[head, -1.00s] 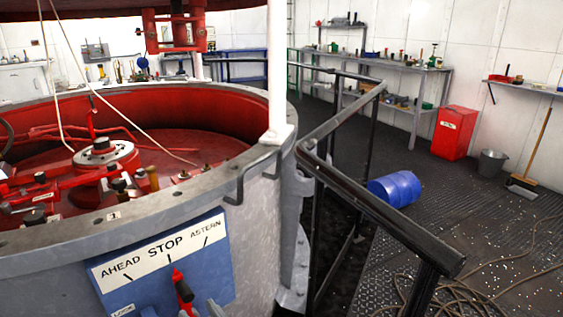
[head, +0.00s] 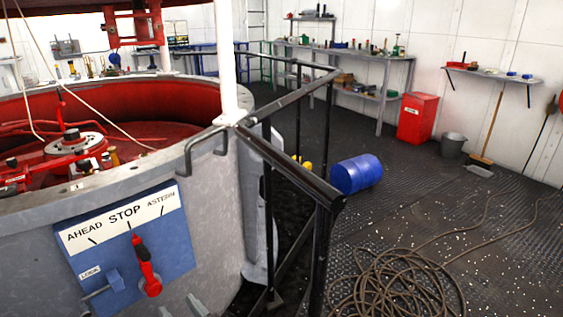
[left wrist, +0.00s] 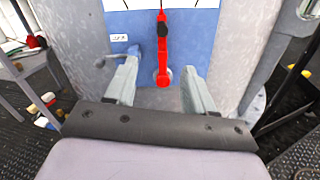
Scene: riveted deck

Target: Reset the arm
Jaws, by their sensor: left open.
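A blue control panel (head: 177,238) labelled AHEAD, STOP and ASTERN is on the grey drum's side. Its red lever (head: 146,268) with a black grip stands nearly upright, its top near the STOP mark. A smaller blue-grey lever (head: 100,290) beside a LOCK label is at its lower left. My left gripper (head: 181,306) shows only as fingertips at the bottom edge, below and right of the red lever. In the left wrist view my left gripper (left wrist: 160,78) is open, its fingers spread either side of the red lever (left wrist: 162,50) in the picture, with nothing held. My right gripper is not in view.
A black railing (head: 290,166) runs right of the drum (head: 216,195). Beyond it lie a blue barrel (head: 357,174) and coiled rope (head: 395,285) on the deck. A red bin (head: 417,117), bucket (head: 452,144) and broom (head: 490,135) stand at the wall. Deck between is mostly open.

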